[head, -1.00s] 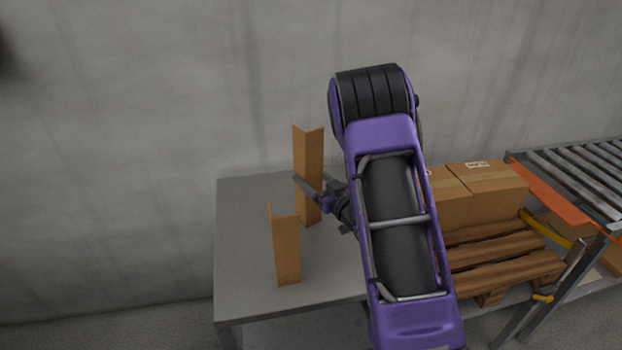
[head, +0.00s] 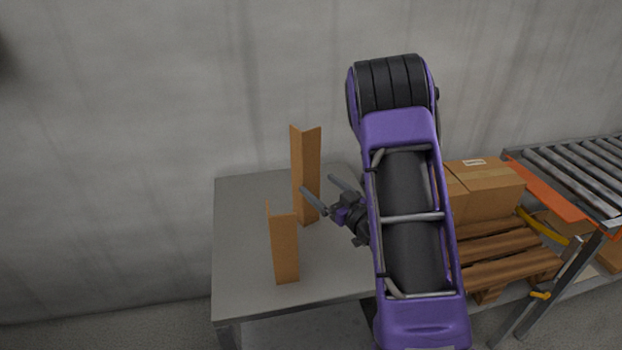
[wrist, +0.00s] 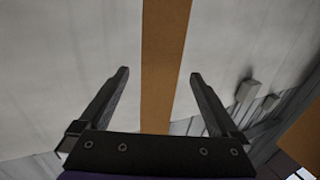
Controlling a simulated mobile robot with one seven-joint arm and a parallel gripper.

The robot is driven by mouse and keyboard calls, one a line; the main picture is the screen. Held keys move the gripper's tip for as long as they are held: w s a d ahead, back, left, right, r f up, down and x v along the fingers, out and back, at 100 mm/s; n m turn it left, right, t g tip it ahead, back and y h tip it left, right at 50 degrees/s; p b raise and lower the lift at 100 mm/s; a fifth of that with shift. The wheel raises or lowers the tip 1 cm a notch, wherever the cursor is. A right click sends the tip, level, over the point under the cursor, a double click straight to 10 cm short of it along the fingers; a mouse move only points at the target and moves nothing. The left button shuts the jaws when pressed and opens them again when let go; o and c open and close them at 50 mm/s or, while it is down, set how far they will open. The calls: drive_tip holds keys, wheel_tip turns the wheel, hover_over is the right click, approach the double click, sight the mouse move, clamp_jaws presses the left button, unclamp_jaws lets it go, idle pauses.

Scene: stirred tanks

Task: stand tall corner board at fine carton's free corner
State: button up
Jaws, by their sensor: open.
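The tall corner board (head: 307,175), a brown angled strip, stands upright near the back of the grey table. A shorter corner board (head: 285,248) stands upright in front of it, to the left. My gripper (head: 317,184) is open and empty, pointing at the tall board from the right. In the wrist view a brown upright strip, seemingly the tall board (wrist: 166,50), shows between the spread fingers (wrist: 160,73). Whether a finger touches it I cannot tell. Brown cartons (head: 490,188) sit on the pallet; my arm hides their left part. I cannot tell which is the fine carton.
The grey table (head: 240,270) is otherwise bare where it shows. A wooden pallet (head: 500,262) lies to its right, with a yellow bar beside it. A roller conveyor (head: 580,175) with an orange edge stands at the far right. A concrete wall closes off the back.

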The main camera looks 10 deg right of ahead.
drive_tip(key=shift+o, duration=0.2)
drive_tip(key=v, duration=0.6)
approach(312, 162)
drive_tip(key=b+x, duration=0.1)
drive_tip(key=x, duration=0.9)
idle(0.9)
drive_tip(key=shift+c, duration=0.3)
clamp_jaws()
